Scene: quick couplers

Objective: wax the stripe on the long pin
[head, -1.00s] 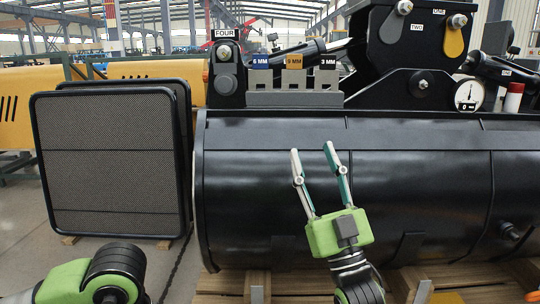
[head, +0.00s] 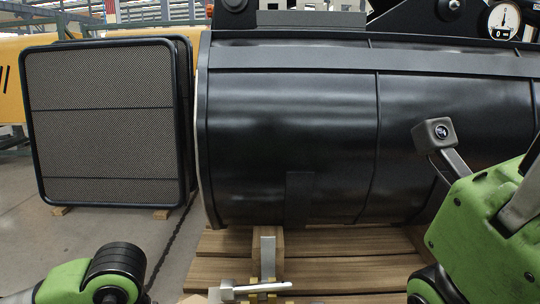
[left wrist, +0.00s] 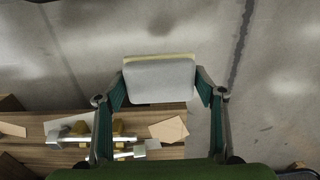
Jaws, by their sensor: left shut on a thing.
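My left gripper (left wrist: 161,86) is shut on a pale grey block (left wrist: 160,82) with a yellowish far edge, in the left wrist view. Both fingers press its sides above the grey floor. A silver pin-like part with brass-coloured pieces (head: 255,288) lies on wooden planks at the bottom of the head view; similar silver and brass parts (left wrist: 95,135) show below the block in the left wrist view. I cannot make out a stripe. My right gripper's green body (head: 490,220) is at the right edge; its fingertips are not clearly visible.
A large black bucket (head: 290,130) fills the middle, over a wooden pallet (head: 350,270). A framed mesh panel (head: 105,125) stands at the left. A round gauge (head: 504,21) is at the top right. Tan flat pieces (left wrist: 168,130) lie on the planks. Grey floor is open at the left.

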